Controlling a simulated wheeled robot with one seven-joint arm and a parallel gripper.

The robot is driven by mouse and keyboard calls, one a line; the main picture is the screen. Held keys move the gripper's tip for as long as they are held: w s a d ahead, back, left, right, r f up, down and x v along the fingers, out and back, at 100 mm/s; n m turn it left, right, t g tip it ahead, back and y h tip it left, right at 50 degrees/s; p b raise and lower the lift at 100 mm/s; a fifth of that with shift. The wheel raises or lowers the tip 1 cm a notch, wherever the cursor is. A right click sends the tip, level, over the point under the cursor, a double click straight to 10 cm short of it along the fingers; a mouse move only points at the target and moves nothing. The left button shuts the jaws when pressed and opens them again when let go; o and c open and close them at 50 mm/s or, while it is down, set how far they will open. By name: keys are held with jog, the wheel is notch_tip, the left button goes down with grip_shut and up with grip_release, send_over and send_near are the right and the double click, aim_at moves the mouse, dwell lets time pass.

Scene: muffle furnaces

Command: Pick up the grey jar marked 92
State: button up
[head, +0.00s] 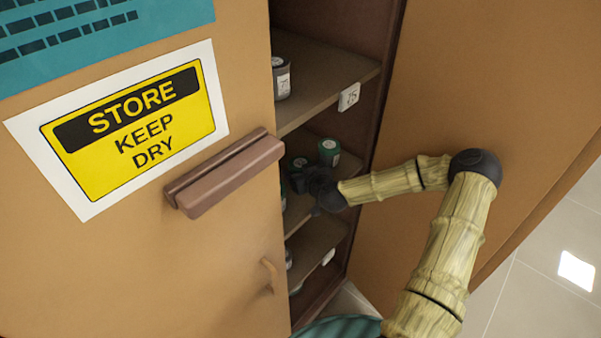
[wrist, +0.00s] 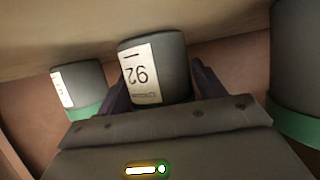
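The grey jar marked 92 (wrist: 172,68) shows in the middle of the wrist view, its white label upside down in the picture. My gripper (wrist: 162,88) has its dark fingers apart, one on each side of this jar. I cannot tell whether either finger touches it. In the head view my gripper (head: 300,184) reaches into the cabinet at the middle shelf. The jar marked 92 cannot be made out there.
Close by are a grey jar with a green band (wrist: 78,88) and a large one (wrist: 296,70). A green-topped jar (head: 329,152) stands behind my gripper. Another jar (head: 281,78) is on the shelf above (head: 325,88). The cabinet door (head: 180,250) bounds the left.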

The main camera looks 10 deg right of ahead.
aim_at(300, 163)
jog(key=c, duration=0.7)
notch_tip(300, 163, up, 9)
jog(key=shift+f, duration=0.1)
jog(key=shift+w+r, duration=0.1)
jog(key=shift+r, duration=0.45)
jog(key=shift+d, duration=0.1)
jog(key=shift+r, duration=0.1)
